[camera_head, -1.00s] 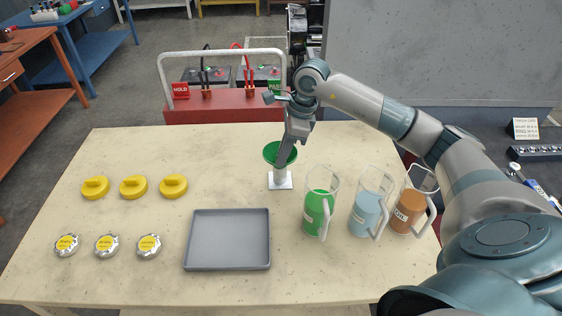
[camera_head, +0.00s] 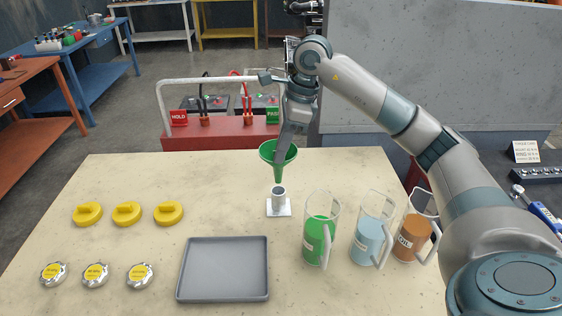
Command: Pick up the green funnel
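The green funnel (camera_head: 279,160) is in the head view, upright, with its spout above a small metal stand (camera_head: 278,203) on the table. My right gripper (camera_head: 283,152) reaches down from above at the funnel's right rim. Its fingers look closed on the rim, and the funnel hangs clear of the stand. The gripper covers part of the funnel's rim. My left gripper is out of view.
Three jugs, with green (camera_head: 319,230), blue (camera_head: 371,230) and brown (camera_head: 413,228) liquid, stand right of the stand. A grey tray (camera_head: 222,295) lies in front. Yellow caps (camera_head: 127,213) and silver caps (camera_head: 95,274) lie left. A red rack (camera_head: 215,132) stands behind.

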